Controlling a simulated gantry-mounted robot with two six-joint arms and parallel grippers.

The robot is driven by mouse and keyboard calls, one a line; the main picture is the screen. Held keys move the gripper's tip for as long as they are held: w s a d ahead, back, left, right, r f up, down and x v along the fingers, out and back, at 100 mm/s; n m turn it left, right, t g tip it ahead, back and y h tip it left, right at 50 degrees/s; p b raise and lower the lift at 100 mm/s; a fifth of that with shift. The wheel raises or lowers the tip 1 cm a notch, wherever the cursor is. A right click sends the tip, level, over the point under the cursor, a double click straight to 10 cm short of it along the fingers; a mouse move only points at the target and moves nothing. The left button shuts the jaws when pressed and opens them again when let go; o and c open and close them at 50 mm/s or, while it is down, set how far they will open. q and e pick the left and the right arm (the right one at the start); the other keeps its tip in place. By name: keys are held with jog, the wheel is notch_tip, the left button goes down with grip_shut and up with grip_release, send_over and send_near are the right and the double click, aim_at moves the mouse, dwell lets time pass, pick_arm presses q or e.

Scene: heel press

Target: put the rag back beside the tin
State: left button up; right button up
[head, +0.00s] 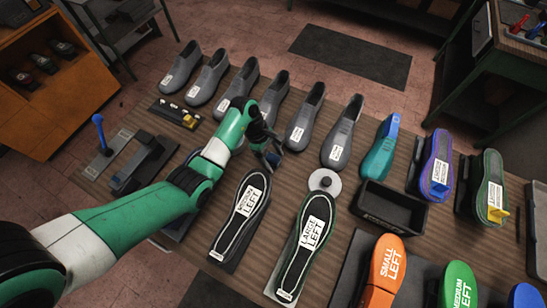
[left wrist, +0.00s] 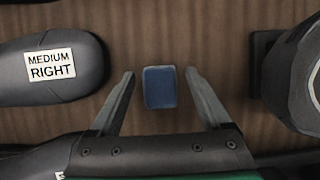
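A small blue folded piece, which looks like the rag (left wrist: 160,88), lies on the wooden bench in the left wrist view. My left gripper (left wrist: 160,95) is open, with one finger on each side of it and a gap to both. In the head view my left gripper (head: 272,158) is low over the bench, between the row of grey shoes and the black soles; it mostly hides the blue piece there. A round pale disc, perhaps the tin (head: 324,181), stands right of the gripper, above the LARGE LEFT sole. My right gripper is not in view.
Several grey shoes (head: 300,118) stand in a row behind the gripper. The MEDIUM LEFT sole (head: 240,218) and LARGE LEFT sole (head: 304,245) lie in front. A black open tray (head: 388,212) is at the right. A grey MEDIUM RIGHT shoe (left wrist: 50,85) is close left in the wrist view.

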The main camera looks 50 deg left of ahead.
pick_arm(q)
jog(key=shift+r, duration=0.15)
jog(key=p+v, duration=0.4)
jog(key=v, duration=0.8)
jog(key=shift+r, duration=0.1)
